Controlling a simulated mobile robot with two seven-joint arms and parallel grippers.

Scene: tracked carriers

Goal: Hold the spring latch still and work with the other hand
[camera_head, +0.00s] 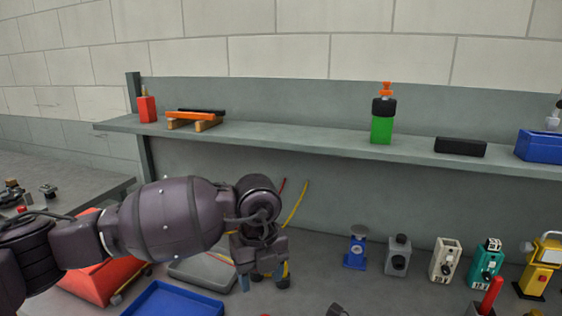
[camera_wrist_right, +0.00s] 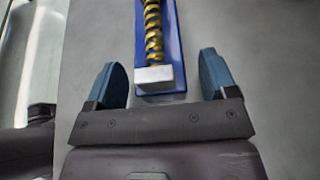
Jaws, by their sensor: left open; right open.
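The spring latch, a blue base (camera_wrist_right: 175,45) with a brass-yellow coil spring (camera_wrist_right: 153,30) and a pale grey block (camera_wrist_right: 153,76) at its near end, shows in the right wrist view. My right gripper (camera_wrist_right: 163,68) is open, with one blue finger on each side of the block's end and visible gaps to both. I cannot pick out the latch for sure in the head view. My left gripper (camera_head: 264,281) is open in the head view, pointing down above the bench, with nothing seen between its fingers.
A blue tray (camera_head: 150,299), a grey tray (camera_head: 205,272) and a red box (camera_head: 95,284) lie near my left arm. Several small devices, including a blue one (camera_head: 356,248) and a teal one (camera_head: 486,264), line the bench at right. A shelf (camera_head: 290,140) runs behind.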

